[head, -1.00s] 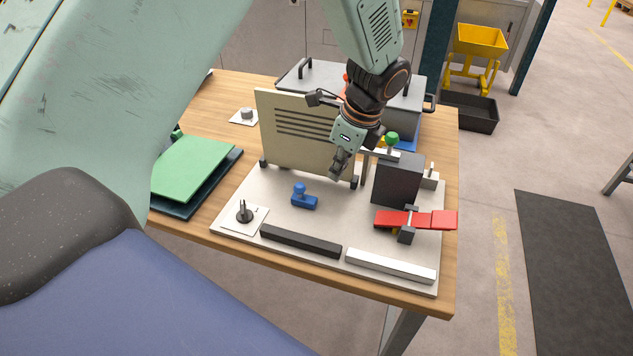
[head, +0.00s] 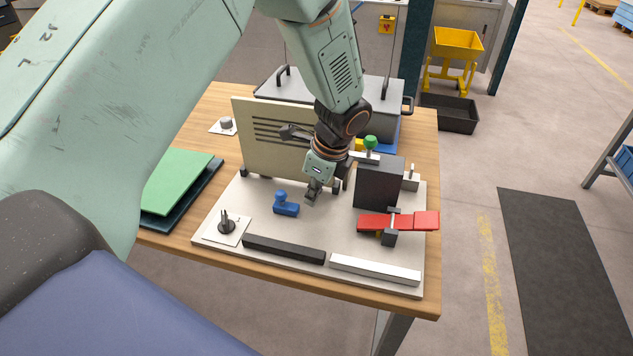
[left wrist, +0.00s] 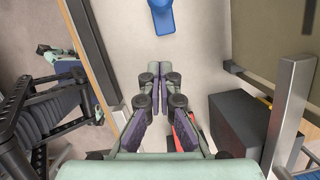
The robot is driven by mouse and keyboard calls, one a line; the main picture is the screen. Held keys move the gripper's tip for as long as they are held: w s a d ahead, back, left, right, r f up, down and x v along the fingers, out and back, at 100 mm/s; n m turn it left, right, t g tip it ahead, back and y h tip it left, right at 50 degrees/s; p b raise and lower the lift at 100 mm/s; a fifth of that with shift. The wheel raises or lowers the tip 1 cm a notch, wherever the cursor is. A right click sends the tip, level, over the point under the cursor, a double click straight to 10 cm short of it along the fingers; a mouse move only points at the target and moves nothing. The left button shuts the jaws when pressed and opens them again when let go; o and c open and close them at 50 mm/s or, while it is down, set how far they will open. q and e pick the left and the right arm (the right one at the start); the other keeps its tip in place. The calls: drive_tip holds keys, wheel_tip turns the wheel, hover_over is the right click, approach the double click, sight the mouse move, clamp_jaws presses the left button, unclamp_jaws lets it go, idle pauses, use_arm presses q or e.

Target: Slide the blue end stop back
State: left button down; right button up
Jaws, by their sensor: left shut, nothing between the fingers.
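The blue end stop (head: 285,204) stands on the light base plate (head: 225,203), in front of the beige upright panel. It has a flat foot and a rounded knob. In the left wrist view the end stop (left wrist: 161,18) shows at the top edge, partly cut off, beyond my fingertips. My left gripper (head: 311,197) points down just to the right of the end stop, with a small gap between them. Its fingers (left wrist: 161,75) are together with nothing between them. My right gripper is in neither view.
The beige slotted panel (head: 272,138) stands behind the end stop. A dark block (head: 378,185) and a red clamp (head: 400,221) are to the right. A black bar (head: 284,249) and a silver bar (head: 375,269) lie along the front. Green sheets (head: 178,180) lie at left.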

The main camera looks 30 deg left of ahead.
sight(290, 207)
use_arm(q)
drive_tip(key=x, duration=0.3)
drive_tip(key=shift+s+a+f, duration=0.1)
drive_tip(key=shift+a+f, duration=0.15)
drive_tip(key=shift+f, duration=0.05)
drive_tip(key=shift+a+r, duration=0.2)
drive_tip(key=shift+a, duration=0.3)
drive_tip(key=shift+a+r, duration=0.15)
drive_tip(key=shift+a, duration=0.4)
drive_tip(key=shift+a+r, duration=0.15)
drive_tip(key=shift+a, duration=0.7)
drive_tip(key=shift+d, duration=0.1)
